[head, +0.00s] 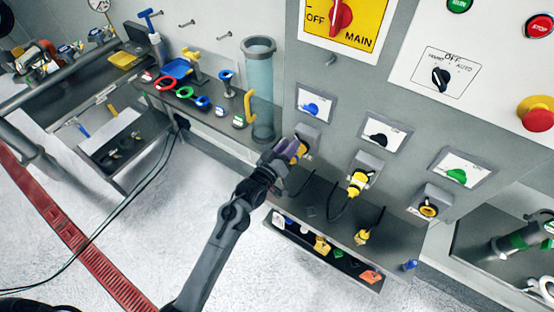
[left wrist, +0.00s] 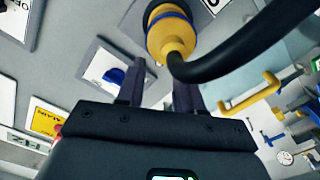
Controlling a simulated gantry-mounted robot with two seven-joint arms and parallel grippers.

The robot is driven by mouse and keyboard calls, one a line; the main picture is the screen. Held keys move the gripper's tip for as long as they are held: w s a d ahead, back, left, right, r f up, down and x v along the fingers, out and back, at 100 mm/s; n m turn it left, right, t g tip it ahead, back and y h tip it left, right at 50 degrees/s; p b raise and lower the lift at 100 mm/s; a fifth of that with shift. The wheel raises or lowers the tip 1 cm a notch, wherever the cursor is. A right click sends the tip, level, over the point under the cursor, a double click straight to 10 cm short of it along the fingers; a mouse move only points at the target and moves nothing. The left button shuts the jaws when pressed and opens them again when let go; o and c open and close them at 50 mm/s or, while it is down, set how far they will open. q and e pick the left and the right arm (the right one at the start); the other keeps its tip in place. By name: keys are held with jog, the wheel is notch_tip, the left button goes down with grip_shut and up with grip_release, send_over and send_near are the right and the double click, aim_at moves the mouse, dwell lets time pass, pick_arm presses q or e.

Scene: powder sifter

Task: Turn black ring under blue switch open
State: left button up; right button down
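The blue switch (head: 312,107) sits on a framed white plate on the grey panel; it also shows in the left wrist view (left wrist: 114,75). Below it is a socket (head: 309,138) holding a yellow plug (left wrist: 178,40) with a thick black cable. A dark ring surrounds the plug's base at the top edge of the left wrist view; my gripper mostly covers it in the head view. My left gripper (head: 291,150) is at this plug. In the left wrist view its two fingers (left wrist: 163,84) are apart, with the plug just beyond their tips. Contact cannot be told. My right gripper is not in view.
A black switch (head: 379,140) with a yellow plug (head: 358,183) and a green switch (head: 456,176) with a yellow-ringed socket (head: 429,210) are to the right. A clear cylinder (head: 260,90) stands left. A shelf (head: 335,232) with loose parts lies below.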

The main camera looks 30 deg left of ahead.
pick_arm(q)
jog(key=s, duration=0.8)
jog(key=shift+a+b, duration=0.2)
jog(key=shift+b, duration=0.2)
jog(key=s+d+f+m+g, duration=0.1)
jog(key=s+f+m+g, duration=0.3)
jog(key=s, duration=0.5)
jog(key=s+d+f+m+g, duration=0.1)
jog(key=s+f+g, duration=0.1)
jog(key=s+g, duration=0.55)
jog(key=s+d+f+m+g, duration=0.1)
jog(key=s+f+m+g, duration=0.2)
jog(key=s, duration=0.8)
notch_tip(320, 180, up, 14)
jog(key=p, duration=1.4)
jog(key=shift+a+y, duration=0.2)
jog(key=shift+y, duration=0.2)
